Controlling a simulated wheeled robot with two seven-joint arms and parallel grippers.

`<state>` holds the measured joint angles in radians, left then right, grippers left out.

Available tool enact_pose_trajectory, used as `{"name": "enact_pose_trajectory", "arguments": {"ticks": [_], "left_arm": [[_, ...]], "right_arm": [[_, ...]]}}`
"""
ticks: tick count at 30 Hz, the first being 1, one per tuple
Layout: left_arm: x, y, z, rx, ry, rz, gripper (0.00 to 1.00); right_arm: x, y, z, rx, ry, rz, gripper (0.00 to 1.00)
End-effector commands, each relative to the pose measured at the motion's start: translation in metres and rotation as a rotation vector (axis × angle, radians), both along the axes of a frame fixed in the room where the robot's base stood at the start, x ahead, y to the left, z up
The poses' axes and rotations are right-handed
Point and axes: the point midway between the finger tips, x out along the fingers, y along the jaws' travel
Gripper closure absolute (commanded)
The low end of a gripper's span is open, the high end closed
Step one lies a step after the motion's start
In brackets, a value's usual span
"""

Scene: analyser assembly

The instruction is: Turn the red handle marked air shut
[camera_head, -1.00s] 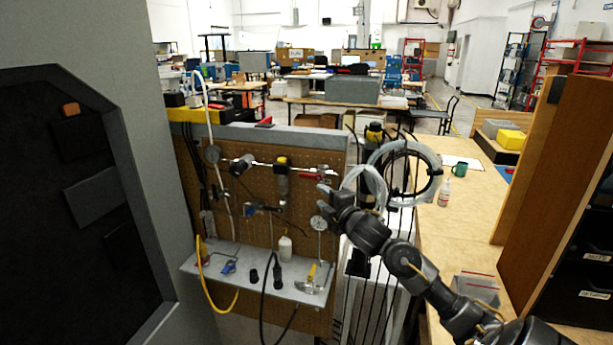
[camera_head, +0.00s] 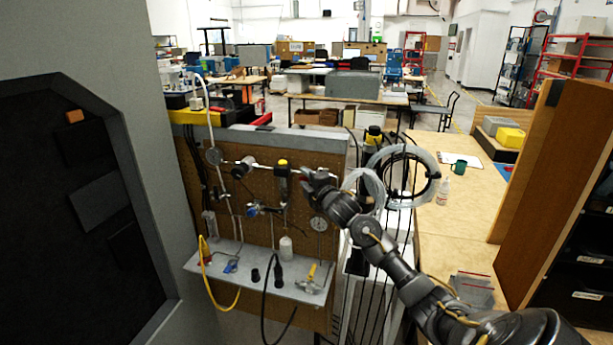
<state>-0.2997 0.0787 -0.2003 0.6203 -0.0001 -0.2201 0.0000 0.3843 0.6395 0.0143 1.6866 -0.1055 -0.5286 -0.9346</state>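A brown pegboard panel (camera_head: 235,185) carries a horizontal pipe with valves and gauges. My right gripper (camera_head: 308,175) is at the right end of this pipe, in front of the spot where a red handle sat. It hides most or all of that handle; only a small reddish patch shows by the fingertips. I cannot tell whether the fingers touch the handle, or whether they are open or shut. The marking "air" is not readable. My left gripper is not in view.
A yellow-topped black fitting (camera_head: 282,180) stands just left of my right gripper. Clear coiled tubing (camera_head: 432,190) hangs to its right. A grey shelf (camera_head: 255,272) with small parts and hoses is below. A large grey cabinet (camera_head: 150,190) fills the left.

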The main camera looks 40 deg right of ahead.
Motion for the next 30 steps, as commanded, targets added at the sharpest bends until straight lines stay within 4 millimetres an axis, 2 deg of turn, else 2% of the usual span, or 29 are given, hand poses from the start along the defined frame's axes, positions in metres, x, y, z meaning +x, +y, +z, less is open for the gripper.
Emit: {"name": "enact_pose_trajectory", "arguments": {"ticks": [10,18,25,30], "left_arm": [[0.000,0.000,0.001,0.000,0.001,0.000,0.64],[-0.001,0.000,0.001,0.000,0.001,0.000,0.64],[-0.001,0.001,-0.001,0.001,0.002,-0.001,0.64],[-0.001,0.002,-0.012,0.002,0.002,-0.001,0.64]], "right_arm": [[0.004,-0.001,-0.001,-0.001,0.000,0.000,0.64],[0.004,-0.001,-0.001,-0.001,0.000,-0.001,0.99],[0.003,-0.002,-0.001,0.004,-0.005,-0.002,1.00],[0.003,-0.002,-0.002,0.028,-0.041,-0.002,1.00]]}}
